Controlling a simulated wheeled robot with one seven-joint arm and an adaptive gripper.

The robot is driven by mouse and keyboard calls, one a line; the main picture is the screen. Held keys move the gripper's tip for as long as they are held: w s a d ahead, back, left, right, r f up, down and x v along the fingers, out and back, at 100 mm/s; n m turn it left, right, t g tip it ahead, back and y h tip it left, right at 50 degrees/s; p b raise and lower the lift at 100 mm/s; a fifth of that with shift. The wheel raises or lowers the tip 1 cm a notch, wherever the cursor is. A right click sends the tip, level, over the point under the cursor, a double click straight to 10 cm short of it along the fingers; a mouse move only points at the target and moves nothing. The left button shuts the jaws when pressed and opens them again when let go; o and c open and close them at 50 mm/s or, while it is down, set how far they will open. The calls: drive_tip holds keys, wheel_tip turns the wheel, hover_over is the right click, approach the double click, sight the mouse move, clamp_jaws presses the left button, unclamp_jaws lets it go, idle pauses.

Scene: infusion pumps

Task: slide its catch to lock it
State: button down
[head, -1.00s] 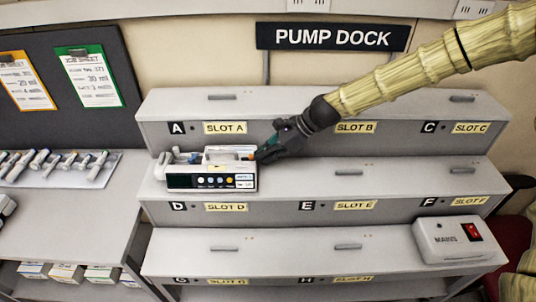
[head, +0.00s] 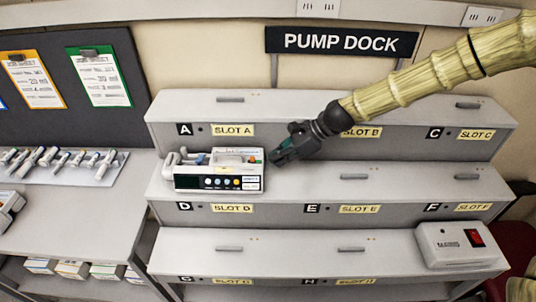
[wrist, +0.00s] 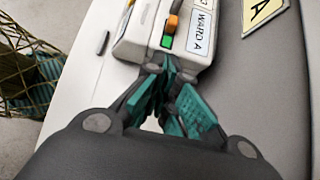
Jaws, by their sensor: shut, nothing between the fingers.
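A white infusion pump (head: 219,184) sits on the middle ledge of the dock, below the SLOT A label and above the SLOT D label. In the wrist view the pump's end (wrist: 139,32) shows an orange catch (wrist: 173,23) with a green patch (wrist: 166,41) beside it, on the side nearer my gripper. A WARD A label (wrist: 201,28) is beside them. My gripper (head: 274,158) is shut and empty at the pump's right end. Its fingertips (wrist: 169,66) are close to the pump's end edge, short of the orange catch; I cannot tell whether they touch.
The stepped grey dock (head: 400,180) has bare ledges to the right of the pump. A white box with a red switch (head: 476,236) stands at the lower right. A tray of syringes (head: 95,172) lies on the left bench. A PUMP DOCK sign (head: 341,43) hangs behind.

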drive_tip(key=b+v, duration=0.3)
drive_tip(key=v, duration=0.7)
drive_tip(key=shift+d+b, duration=0.35)
drive_tip(key=shift+d, duration=0.05)
drive_tip(key=shift+w+d+f, duration=0.1)
